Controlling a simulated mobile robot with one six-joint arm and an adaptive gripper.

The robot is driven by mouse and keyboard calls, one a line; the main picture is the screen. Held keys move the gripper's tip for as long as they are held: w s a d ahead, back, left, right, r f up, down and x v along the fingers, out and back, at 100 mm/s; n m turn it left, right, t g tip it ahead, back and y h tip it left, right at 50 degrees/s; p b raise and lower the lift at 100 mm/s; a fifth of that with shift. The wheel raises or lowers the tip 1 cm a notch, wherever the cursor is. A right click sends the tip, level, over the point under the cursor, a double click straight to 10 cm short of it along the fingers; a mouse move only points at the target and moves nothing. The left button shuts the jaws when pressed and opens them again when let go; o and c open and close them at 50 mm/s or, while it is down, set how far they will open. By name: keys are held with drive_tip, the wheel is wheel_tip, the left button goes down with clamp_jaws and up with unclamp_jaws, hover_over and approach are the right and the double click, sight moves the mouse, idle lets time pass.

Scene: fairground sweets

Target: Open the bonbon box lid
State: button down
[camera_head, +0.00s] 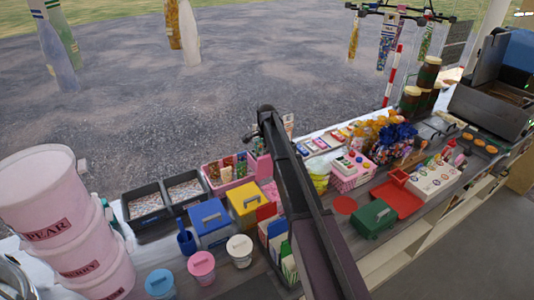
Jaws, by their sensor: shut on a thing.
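Several lidded boxes stand on the counter, and I cannot tell which is the bonbon box. A blue box (210,216) and a yellow box (245,198) with handles on top look shut, left of my arm. My dark arm rises from the bottom edge across the counter to a joint near the picture's middle. My gripper does not show; the arm hides part of the counter.
Stacked pink tubs (60,220) stand at the far left. Jars (428,74) and a dark appliance (490,100) stand at the right end.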

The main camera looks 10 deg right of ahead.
drive_tip(key=shift+w, duration=0.1)
drive_tip(key=shift+w+a+f+b, duration=0.2)
drive_tip(key=shift+w, duration=0.3)
drive_tip(key=shift+w+a+f+b, duration=0.2)
drive_tip(key=shift+w+a+b, duration=0.05)
drive_tip(key=shift+w, duration=0.2)
drive_tip(key=shift+w+a+f+b, duration=0.2)
drive_tip(key=shift+w, duration=0.3)
drive_tip(key=c, duration=0.6)
unclamp_jaws()
drive_tip(key=shift+r, duration=0.1)
wheel_tip(320, 180, up, 13)
drive_tip(key=p, duration=1.3)
drive_tip(key=shift+s, duration=0.2)
